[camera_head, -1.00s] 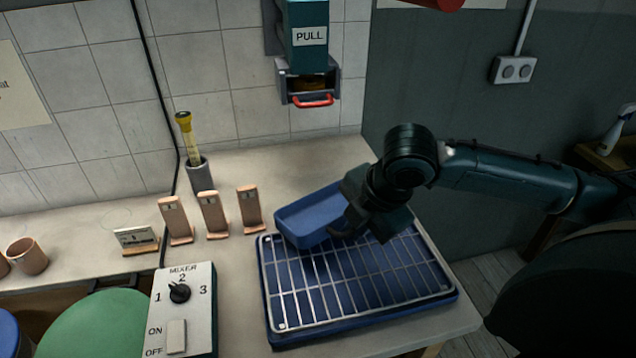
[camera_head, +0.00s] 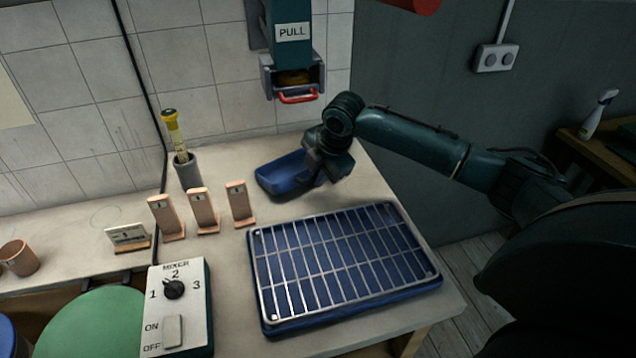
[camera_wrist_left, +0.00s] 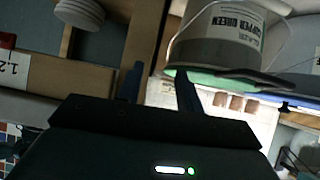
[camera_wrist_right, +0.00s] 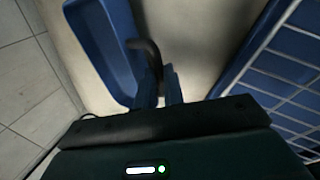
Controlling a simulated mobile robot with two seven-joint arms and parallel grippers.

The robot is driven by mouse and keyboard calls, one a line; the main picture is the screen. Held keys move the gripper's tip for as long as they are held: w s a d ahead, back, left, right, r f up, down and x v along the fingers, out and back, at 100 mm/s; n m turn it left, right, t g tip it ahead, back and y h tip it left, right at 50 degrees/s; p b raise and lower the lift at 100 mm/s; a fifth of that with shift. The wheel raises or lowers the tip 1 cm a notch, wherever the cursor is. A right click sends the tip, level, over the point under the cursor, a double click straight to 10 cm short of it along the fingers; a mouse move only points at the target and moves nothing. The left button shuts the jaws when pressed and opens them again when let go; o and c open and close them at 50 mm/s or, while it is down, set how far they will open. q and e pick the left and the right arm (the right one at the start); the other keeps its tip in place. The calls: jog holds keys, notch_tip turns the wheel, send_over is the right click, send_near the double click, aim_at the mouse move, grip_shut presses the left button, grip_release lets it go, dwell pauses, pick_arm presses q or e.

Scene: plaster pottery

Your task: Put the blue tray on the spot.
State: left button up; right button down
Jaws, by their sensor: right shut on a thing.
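The small blue tray (camera_head: 280,177) is at the back of the counter, behind the wire rack. My right gripper (camera_head: 318,178) is at its right end. In the right wrist view, my right gripper (camera_wrist_right: 160,88) is shut on a dark curved handle at the edge of the blue tray (camera_wrist_right: 100,45). I cannot tell whether the tray touches the counter. A faint ring outline (camera_head: 105,203) lies on the counter at the far left; I cannot tell if this is the spot. My left gripper (camera_wrist_left: 158,85) is open and empty in the left wrist view.
A wire rack (camera_head: 340,260) over a larger blue tray fills the counter front. Several clay test tiles (camera_head: 202,210), a grey cup (camera_head: 187,172) with a yellow-topped tool, and a mixer switch box (camera_head: 178,310) stand left. A PULL dispenser (camera_head: 292,60) hangs above.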

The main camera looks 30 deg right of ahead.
notch_tip(320, 180, down, 3)
jog(key=shift+r, duration=0.1)
jog(key=shift+w+f, duration=0.2)
jog(key=shift+f, duration=0.1)
jog(key=c, duration=1.5)
grip_release()
jog(key=shift+r, duration=0.15)
jog(key=v, duration=1.1)
jog(key=shift+s+r, duration=0.2)
jog(key=shift+r, duration=0.15)
jog(key=shift+d, duration=0.1)
jog(key=shift+f, duration=0.1)
